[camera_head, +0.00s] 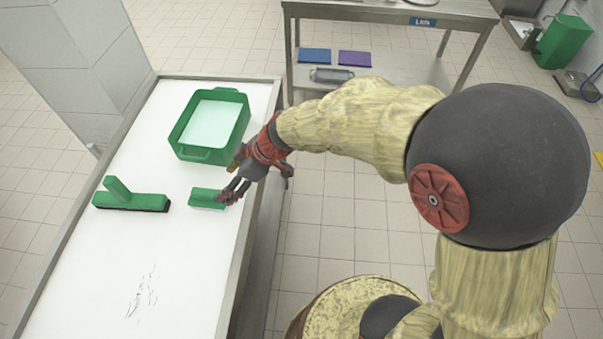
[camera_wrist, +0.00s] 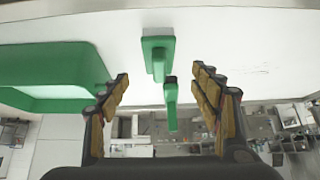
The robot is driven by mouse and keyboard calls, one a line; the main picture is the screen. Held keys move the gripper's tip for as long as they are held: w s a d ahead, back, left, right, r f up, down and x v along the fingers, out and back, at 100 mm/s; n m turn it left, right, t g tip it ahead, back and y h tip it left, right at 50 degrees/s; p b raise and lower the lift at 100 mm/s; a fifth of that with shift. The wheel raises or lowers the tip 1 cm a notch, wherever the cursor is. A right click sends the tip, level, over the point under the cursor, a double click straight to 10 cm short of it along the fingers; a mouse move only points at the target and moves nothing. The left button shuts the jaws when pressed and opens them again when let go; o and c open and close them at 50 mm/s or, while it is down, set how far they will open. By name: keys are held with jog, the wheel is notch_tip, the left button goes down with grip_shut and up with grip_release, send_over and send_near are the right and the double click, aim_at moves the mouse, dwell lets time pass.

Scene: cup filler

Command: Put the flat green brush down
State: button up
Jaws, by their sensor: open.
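The flat green brush (camera_head: 206,198) lies on the white table top (camera_head: 90,270), near its right edge. My gripper (camera_head: 232,189) is open beside the brush's right end, and a finger overlaps it in the head view. In the wrist view the flat green brush (camera_wrist: 158,48) shows between the lines of the two spread fingers of my gripper (camera_wrist: 161,78), with a clear gap on each side. Nothing is held. Its underside is hidden.
A green brush with an upright handle (camera_head: 132,201) stands to the left; it also shows in the wrist view (camera_wrist: 171,103). A green tub (camera_head: 205,154) sits behind, close to my gripper. The table's front is clear apart from dark marks. A metal shelf table (camera_head: 390,12) stands at the back.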

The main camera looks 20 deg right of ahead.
jog(key=s+d+r+m+t+h, duration=0.1)
jog(key=s+d+r+m+h, duration=0.2)
jog(key=s+d+r+m, duration=0.3)
jog(key=s+d+r+m+t+h, duration=0.1)
jog(key=s+d+r+m+h, duration=0.3)
jog(key=d, duration=1.3)
jog(key=s+r+m, duration=0.3)
jog(key=s+r, duration=0.3)
jog(key=s, duration=0.2)
jog(key=shift+s+d+r+m+t, duration=0.2)
jog(key=shift+m+t, duration=0.1)
jog(key=shift+t, duration=0.1)
jog(key=shift+w, duration=0.1)
